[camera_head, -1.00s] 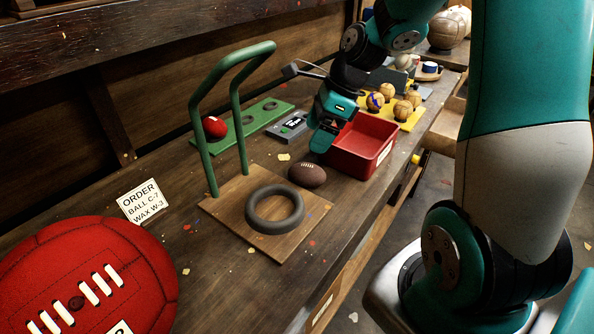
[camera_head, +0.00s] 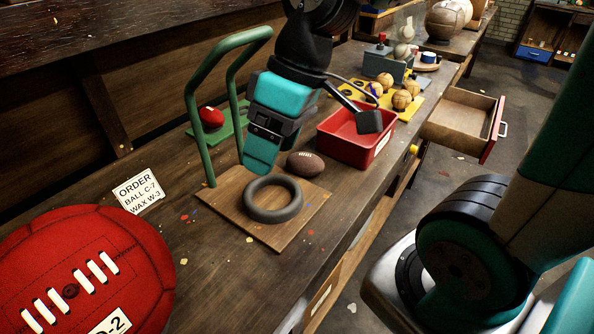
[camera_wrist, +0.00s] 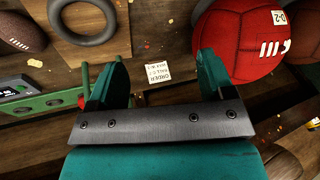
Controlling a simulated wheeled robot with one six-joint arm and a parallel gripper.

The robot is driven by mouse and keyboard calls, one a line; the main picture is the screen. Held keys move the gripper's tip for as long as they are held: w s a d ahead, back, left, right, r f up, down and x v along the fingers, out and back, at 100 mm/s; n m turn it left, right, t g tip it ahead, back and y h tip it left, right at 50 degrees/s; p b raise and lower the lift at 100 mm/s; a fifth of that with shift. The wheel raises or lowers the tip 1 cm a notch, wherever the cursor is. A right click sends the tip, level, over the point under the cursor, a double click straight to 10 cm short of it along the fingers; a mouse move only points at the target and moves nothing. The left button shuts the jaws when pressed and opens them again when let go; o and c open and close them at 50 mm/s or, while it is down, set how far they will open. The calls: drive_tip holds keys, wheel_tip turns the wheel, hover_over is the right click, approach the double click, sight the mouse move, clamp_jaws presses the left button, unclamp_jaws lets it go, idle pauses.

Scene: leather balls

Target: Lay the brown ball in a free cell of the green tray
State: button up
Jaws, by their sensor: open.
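The brown ball (camera_head: 305,163), an oval with white laces, lies on the bench by the back corner of the wooden board, in front of the red bin. It also shows at the upper left of the wrist view (camera_wrist: 22,30). The green tray (camera_head: 239,124) lies behind the green frame, partly hidden by my arm. A red ball (camera_head: 211,118) sits at its left end. The wrist view shows part of the tray (camera_wrist: 38,104) with empty round cells. My gripper (camera_head: 261,165) is open and empty, above the board and left of the brown ball.
A grey ring (camera_head: 273,213) lies on the wooden board (camera_head: 289,236), with a green frame (camera_head: 201,130) rising from it. The red bin (camera_head: 370,147) stands right of the brown ball. A big red ball (camera_head: 137,250) and an order card (camera_head: 139,190) are at the left.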

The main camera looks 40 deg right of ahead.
drive_tip(key=w+d+f+t+b, duration=0.1)
drive_tip(key=w+d+f, duration=0.1)
drive_tip(key=w+d, duration=0.65)
drive_tip(key=t, duration=0.1)
approach(309, 154)
drive_tip(key=shift+m, duration=0.4)
drive_tip(key=x, duration=0.4)
drive_tip(key=s+b+x, duration=0.1)
drive_tip(key=x, duration=0.1)
drive_tip(key=shift+f, duration=0.35)
drive_tip(key=shift+w+p+x, duration=0.2)
drive_tip(key=shift+w+x, duration=0.05)
drive_tip(key=shift+x, duration=1.2)
drive_tip(key=shift+w+p+x, duration=0.15)
drive_tip(key=shift+w+x, duration=0.1)
drive_tip(key=shift+x, duration=1.2)
drive_tip(key=shift+r, duration=0.15)
drive_tip(key=c, duration=0.8)
